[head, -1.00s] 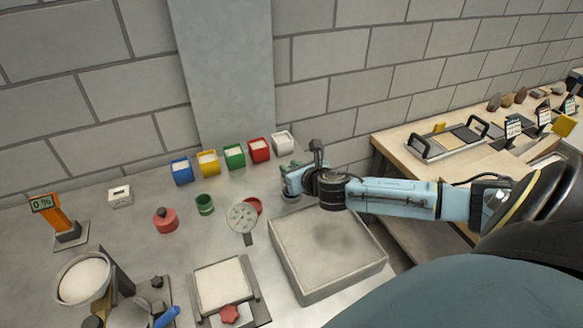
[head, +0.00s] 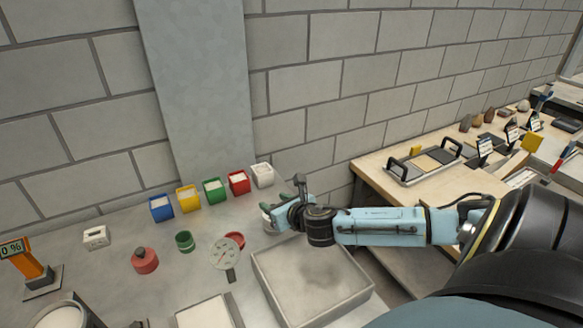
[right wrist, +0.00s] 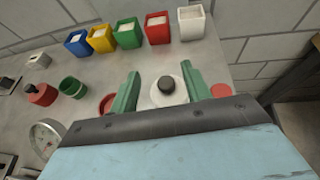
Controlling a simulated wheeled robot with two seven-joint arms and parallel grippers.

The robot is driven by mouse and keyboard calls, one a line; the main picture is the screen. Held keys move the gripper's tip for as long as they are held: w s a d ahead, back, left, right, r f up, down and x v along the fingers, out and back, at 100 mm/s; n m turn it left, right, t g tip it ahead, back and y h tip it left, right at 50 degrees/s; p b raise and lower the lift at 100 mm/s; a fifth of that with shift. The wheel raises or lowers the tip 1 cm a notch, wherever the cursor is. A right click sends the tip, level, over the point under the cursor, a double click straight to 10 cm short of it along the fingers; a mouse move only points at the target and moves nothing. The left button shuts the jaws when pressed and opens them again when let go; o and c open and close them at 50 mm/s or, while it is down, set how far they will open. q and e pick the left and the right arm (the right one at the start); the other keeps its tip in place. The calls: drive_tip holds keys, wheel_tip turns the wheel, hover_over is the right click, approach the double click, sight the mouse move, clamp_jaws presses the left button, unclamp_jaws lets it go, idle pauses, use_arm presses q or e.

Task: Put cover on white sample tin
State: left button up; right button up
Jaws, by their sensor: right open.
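A white round piece with a black knob (right wrist: 167,88) sits on the grey bench. It lies between the green fingers of my right gripper (right wrist: 160,87), which are open, with a finger on each side. Whether it is a cover alone or a covered tin, I cannot tell. In the head view it is partly visible (head: 268,218) beside my right gripper (head: 280,211), near the sand tray. A white square bin (head: 262,175) stands behind, last in the row; it also shows in the right wrist view (right wrist: 191,23). My left gripper is out of view.
Blue, yellow, green and red bins (head: 238,182) line the back. A knobbed red tin (head: 145,261), an open green tin (head: 184,241), a dial gauge (head: 224,254) and a red dish (head: 235,239) are on the left. A large sand tray (head: 262,285) stands in front.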

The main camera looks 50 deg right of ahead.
drive_tip(key=v, duration=1.1)
drive_tip(key=shift+s+p, duration=0.2)
drive_tip(key=shift+p, duration=0.15)
drive_tip(key=shift+a+r, duration=0.1)
